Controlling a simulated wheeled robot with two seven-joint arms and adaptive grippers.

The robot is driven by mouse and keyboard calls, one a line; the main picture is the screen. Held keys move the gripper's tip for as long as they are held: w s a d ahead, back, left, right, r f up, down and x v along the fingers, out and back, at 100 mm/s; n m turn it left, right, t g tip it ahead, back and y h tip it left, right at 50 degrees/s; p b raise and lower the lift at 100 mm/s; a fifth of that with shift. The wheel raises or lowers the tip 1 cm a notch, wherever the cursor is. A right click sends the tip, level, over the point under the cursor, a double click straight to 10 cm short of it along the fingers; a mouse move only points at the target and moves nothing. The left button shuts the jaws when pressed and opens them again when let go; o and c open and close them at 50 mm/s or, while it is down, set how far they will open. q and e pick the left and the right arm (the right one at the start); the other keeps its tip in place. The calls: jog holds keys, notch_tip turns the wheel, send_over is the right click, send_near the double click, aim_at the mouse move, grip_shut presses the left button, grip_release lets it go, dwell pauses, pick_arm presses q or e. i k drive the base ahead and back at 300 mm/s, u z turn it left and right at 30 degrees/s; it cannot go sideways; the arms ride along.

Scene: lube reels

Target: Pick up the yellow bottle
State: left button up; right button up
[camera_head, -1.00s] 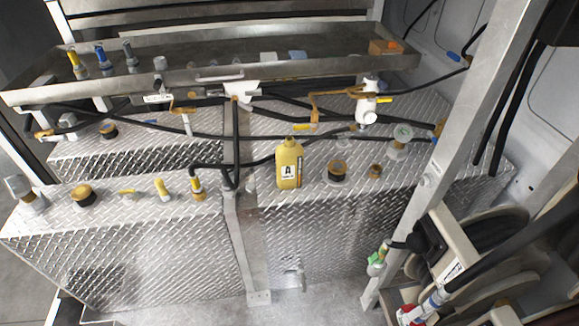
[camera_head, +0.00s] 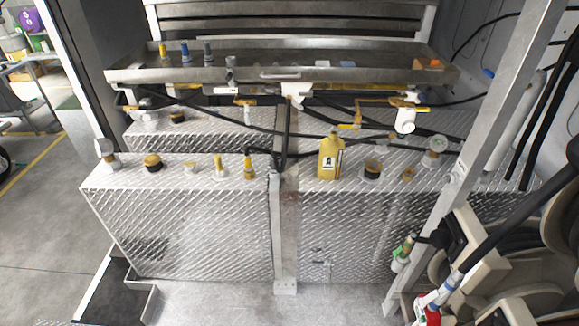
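The yellow bottle (camera_head: 328,158) stands upright on top of the right diamond-plate metal tank (camera_head: 348,228), near its front edge. It has a white label with a dark mark on its front. Nothing hides it from the front. Neither of my grippers shows in the head view.
A black-and-yellow cap (camera_head: 372,169) sits just right of the bottle. Black hoses (camera_head: 220,127) and yellow-handled valves run behind it. A metal tray (camera_head: 280,73) spans above the tanks. A slanted metal post (camera_head: 470,150) and hose reels (camera_head: 530,260) stand at right.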

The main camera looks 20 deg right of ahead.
aim_at(332, 147)
jog(key=u, duration=0.6)
jog(key=i, duration=1.35)
jog(key=z, duration=0.75)
jog(key=i, duration=0.55)
jog(key=z, duration=0.55)
